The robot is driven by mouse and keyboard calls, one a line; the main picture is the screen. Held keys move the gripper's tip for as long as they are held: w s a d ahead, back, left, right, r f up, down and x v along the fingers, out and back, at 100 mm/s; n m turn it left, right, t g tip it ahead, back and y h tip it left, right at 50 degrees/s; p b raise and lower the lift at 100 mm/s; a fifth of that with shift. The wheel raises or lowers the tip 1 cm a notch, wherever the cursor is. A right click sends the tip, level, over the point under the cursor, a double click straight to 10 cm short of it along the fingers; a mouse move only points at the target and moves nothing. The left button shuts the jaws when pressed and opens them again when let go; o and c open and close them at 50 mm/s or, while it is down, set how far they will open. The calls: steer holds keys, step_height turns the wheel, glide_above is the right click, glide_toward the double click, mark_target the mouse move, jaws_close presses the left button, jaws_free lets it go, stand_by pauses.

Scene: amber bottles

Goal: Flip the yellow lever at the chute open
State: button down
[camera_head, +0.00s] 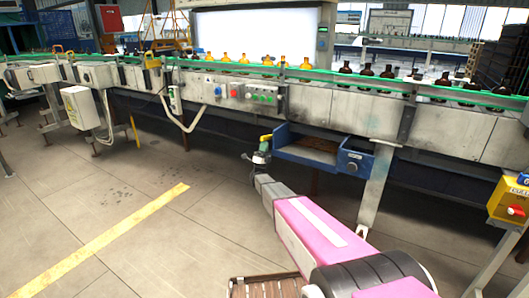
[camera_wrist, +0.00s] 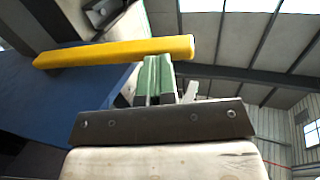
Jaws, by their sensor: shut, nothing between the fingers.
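The yellow lever (camera_head: 266,138) is at the left end of the blue chute (camera_head: 310,158), below the conveyor. In the wrist view the lever (camera_wrist: 115,51) is a long yellow bar crossing just beyond my fingertips. My gripper (camera_head: 258,157) is right below the lever in the head view. Its green fingers (camera_wrist: 158,80) are pressed together with nothing between them. Their tips lie close to the bar near its right end; whether they touch it I cannot tell. The blue chute side (camera_wrist: 75,105) fills the left of the wrist view.
The conveyor (camera_head: 340,98) carries amber and dark bottles above the chute. A button panel (camera_head: 250,93) is on its front. A metal leg (camera_head: 376,190) stands right of the chute. A yellow box with a red switch (camera_head: 512,205) is far right. Floor at left is clear.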

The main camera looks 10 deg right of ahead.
steer(key=shift+w+d+r+g+y, duration=0.45)
steer(key=shift+w+r+g, duration=0.15)
steer(key=shift+r, duration=1.05)
steer(key=shift+w+d+r+g+y, duration=0.3)
steer(key=shift+w+r+g+y, duration=0.25)
steer(key=shift+r, duration=1.15)
steer(key=shift+w+d+r+g+y, duration=0.45)
steer(key=shift+r+g, duration=0.2)
steer(key=shift+r, duration=1)
steer(key=shift+w+r, duration=0.15)
steer(key=shift+w, duration=0.05)
steer(key=shift+s+a+f, duration=0.2)
steer(key=shift+s+f, duration=0.1)
steer(key=shift+f, duration=0.1)
steer(key=r+v, duration=0.1)
steer(key=v, duration=1.3)
steer(key=shift+s+a, duration=0.15)
steer(key=shift+s, duration=0.25)
